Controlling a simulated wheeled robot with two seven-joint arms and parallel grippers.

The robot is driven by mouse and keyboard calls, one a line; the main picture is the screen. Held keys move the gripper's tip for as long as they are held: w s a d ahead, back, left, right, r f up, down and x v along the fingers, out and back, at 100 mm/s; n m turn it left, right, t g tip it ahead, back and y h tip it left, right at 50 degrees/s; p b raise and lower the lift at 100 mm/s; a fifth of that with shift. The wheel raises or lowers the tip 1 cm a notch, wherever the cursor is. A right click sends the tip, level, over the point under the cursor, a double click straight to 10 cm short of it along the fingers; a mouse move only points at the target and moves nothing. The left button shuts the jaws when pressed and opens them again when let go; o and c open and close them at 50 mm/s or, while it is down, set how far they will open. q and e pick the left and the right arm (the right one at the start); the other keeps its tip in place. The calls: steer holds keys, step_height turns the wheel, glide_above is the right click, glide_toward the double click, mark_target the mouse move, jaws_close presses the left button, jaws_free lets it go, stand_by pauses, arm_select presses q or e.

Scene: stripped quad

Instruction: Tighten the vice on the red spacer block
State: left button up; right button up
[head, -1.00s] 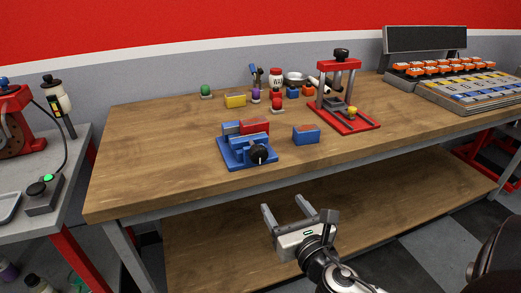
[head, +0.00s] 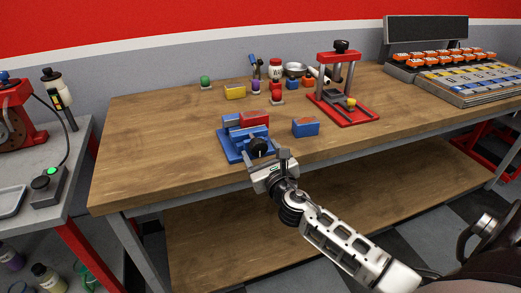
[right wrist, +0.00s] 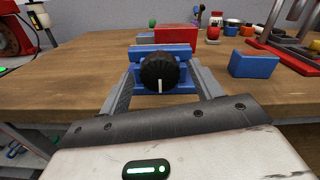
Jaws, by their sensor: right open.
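The blue vice (head: 234,148) stands near the front edge of the bench, and it also shows in the right wrist view (right wrist: 180,51). The red spacer block (head: 255,118) sits at the vice's jaws; in the wrist view it shows behind the knob (right wrist: 178,35). Whether both jaws touch it I cannot tell. The vice's black knob (head: 258,146) faces me, its white mark pointing down in the wrist view (right wrist: 160,70). My right gripper (head: 261,162) is open in front of the vice, its fingers on either side of the knob, with gaps visible. My left gripper is out of view.
A loose blue block (head: 305,127) lies just right of the vice. A red press (head: 345,105) stands behind it to the right. Several small items, including a yellow block (head: 235,92), stand at the back. The bench's left part is clear.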

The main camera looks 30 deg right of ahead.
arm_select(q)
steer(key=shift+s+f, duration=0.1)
arm_select(e)
steer(key=shift+w+d, duration=0.1)
steer(key=shift+w, duration=0.4)
steer(key=c, duration=1)
